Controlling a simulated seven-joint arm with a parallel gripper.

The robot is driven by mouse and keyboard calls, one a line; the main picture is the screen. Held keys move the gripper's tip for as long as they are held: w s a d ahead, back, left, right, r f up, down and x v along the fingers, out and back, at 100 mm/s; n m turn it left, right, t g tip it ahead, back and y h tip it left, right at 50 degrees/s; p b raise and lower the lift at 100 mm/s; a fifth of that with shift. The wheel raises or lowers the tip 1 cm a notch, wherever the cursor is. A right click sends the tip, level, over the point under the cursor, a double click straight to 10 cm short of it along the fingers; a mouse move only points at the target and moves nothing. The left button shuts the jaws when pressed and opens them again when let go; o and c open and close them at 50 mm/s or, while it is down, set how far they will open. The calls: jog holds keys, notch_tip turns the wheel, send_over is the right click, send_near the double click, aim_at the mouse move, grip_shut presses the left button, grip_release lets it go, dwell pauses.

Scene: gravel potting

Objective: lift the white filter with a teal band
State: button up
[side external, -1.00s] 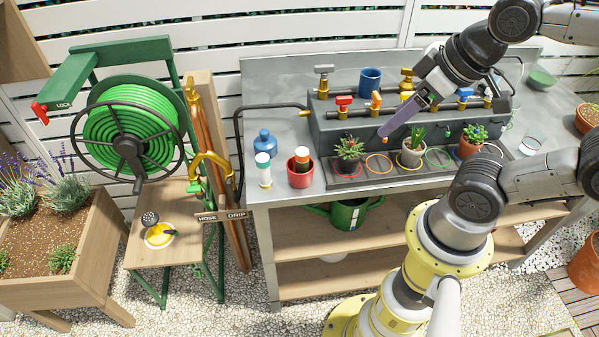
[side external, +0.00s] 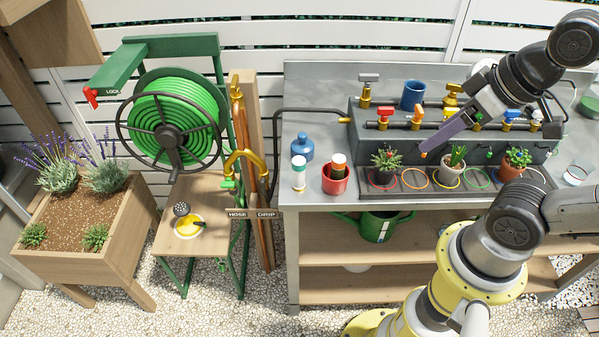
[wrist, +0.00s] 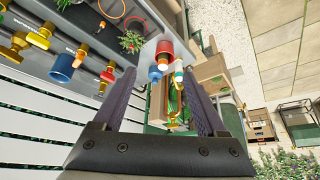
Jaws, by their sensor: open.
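The white filter with a teal band (side external: 299,176) stands upright on the left part of the grey bench, between a blue bottle and a red pot. In the wrist view, the small white and teal cylinder (wrist: 178,74) beside the red pot looks like the same filter, between my fingers in the picture. My gripper (side external: 424,153) is above the bench, to the right of the filter and well apart from it. In the wrist view my gripper (wrist: 160,80) has its fingers spread wide, with nothing held.
The blue bottle (side external: 300,147) stands just behind the filter. A row of potted plants (side external: 386,160) and a valve manifold (side external: 365,128) lie further right. The bench front edge is near the filter.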

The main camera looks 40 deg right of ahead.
jog(key=w+r+m, duration=0.5)
jog(key=m, duration=0.1)
jog(key=m+g, duration=0.5)
jog(key=g, duration=0.1)
send_over(299, 160)
notch_tip(299, 160, down, 16)
jog(key=shift+w+d+f, duration=0.1)
jog(key=shift+w+f, duration=0.05)
jog(key=shift+f, duration=3.2)
grip_shut()
